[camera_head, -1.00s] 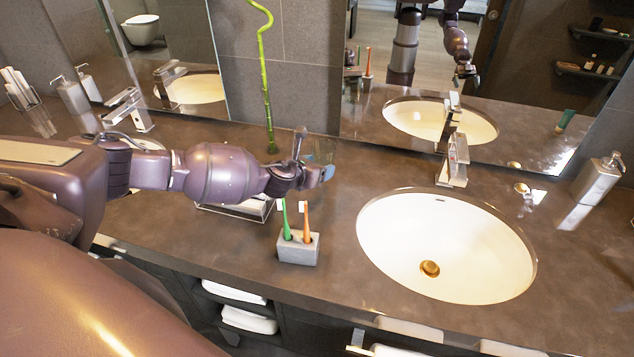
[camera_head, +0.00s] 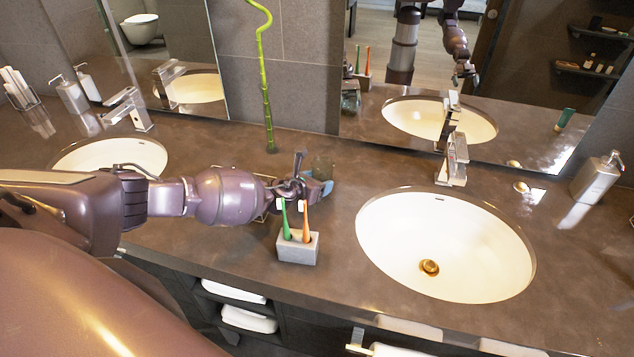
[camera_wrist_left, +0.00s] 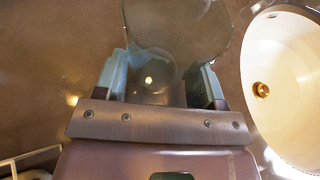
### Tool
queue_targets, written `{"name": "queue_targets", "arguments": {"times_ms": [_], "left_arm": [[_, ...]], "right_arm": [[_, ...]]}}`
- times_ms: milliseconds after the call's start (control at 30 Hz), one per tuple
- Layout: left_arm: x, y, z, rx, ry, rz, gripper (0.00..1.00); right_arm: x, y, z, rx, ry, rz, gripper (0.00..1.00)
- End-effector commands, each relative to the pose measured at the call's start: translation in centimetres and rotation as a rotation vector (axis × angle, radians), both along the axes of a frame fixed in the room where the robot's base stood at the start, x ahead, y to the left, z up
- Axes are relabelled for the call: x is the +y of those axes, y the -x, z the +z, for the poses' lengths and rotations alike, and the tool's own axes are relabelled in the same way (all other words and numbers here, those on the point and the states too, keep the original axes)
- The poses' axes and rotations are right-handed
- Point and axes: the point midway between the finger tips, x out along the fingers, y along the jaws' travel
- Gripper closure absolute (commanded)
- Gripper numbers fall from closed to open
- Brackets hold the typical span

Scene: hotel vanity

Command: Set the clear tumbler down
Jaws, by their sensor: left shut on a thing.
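The clear tumbler (camera_head: 322,168) is see-through and hard to make out against the dark counter. It also shows in the left wrist view (camera_wrist_left: 165,45), between the two fingers. My left gripper (camera_head: 312,187) is shut on it, left of the right sink and just behind the toothbrush holder. In the left wrist view the gripper's pale blue finger pads (camera_wrist_left: 160,80) flank the glass. I cannot tell whether the tumbler's base touches the counter. My right gripper is not seen directly.
A grey holder (camera_head: 298,249) with a green and an orange toothbrush stands in front of my left gripper. The right sink (camera_head: 440,235) is beside it. A bamboo stalk (camera_head: 266,100) rises behind. A soap dispenser (camera_head: 597,180) stands at far right. Bare counter lies between holder and sink.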

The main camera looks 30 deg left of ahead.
Motion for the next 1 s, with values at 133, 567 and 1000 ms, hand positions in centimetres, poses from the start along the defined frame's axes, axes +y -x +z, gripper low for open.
{"name": "queue_targets", "arguments": {"times_ms": [133, 567, 1000], "left_arm": [[0.0, 0.0, -0.2, 0.000, 0.000, 0.000, 0.23], [0.0, 0.0, 0.1, 0.001, 0.000, 0.000, 0.11], [0.7, 4.5, 2.1, 0.001, -0.001, -0.001, 0.11]], "right_arm": [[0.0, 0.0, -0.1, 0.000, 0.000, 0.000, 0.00], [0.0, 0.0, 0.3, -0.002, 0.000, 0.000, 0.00], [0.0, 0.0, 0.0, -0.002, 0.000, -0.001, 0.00]]}}
